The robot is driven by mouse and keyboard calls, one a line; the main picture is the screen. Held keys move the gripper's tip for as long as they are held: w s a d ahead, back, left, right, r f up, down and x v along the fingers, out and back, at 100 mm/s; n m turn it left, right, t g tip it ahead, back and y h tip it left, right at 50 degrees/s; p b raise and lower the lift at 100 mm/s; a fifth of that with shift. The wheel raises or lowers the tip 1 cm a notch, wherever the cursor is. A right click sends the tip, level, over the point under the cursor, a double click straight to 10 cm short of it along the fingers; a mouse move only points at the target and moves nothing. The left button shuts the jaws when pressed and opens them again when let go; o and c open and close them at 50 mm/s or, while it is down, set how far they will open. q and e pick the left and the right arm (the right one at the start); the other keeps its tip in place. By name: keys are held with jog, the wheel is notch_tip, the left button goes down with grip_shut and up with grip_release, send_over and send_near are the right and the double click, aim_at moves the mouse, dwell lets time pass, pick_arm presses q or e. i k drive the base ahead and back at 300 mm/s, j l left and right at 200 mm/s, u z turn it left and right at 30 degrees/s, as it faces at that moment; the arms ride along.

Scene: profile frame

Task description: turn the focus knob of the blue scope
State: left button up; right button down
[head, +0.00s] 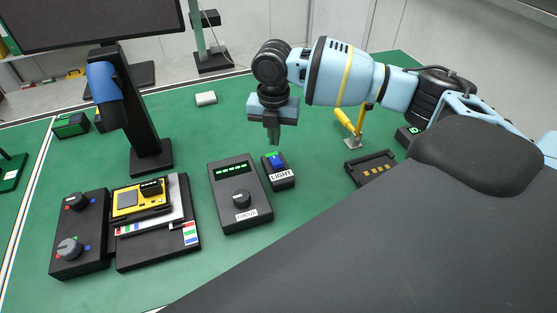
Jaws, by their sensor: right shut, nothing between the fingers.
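The blue scope (102,82) is mounted on a black column at the left. A black box (226,173) labelled FOCUS stands in the middle of the green bench, with a row of green lights near its far end. The focus knob (241,198) is a dark round knob with a light mark, just above the label. My right gripper (274,141) points down, shut and empty, beyond and to the right of the knob. It appears above the far end of the LIGHT switch box (283,180); its exact height is unclear. My left gripper is out of view.
A black box (92,205) with two knobs stands at the left, beside a stage holding a yellow device (127,205). A dark monitor (90,20) is at the upper left. A black panel (371,168) and a yellow stand (345,121) are at the right.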

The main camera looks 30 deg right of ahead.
aim_at(241, 197)
jog(key=k, duration=1)
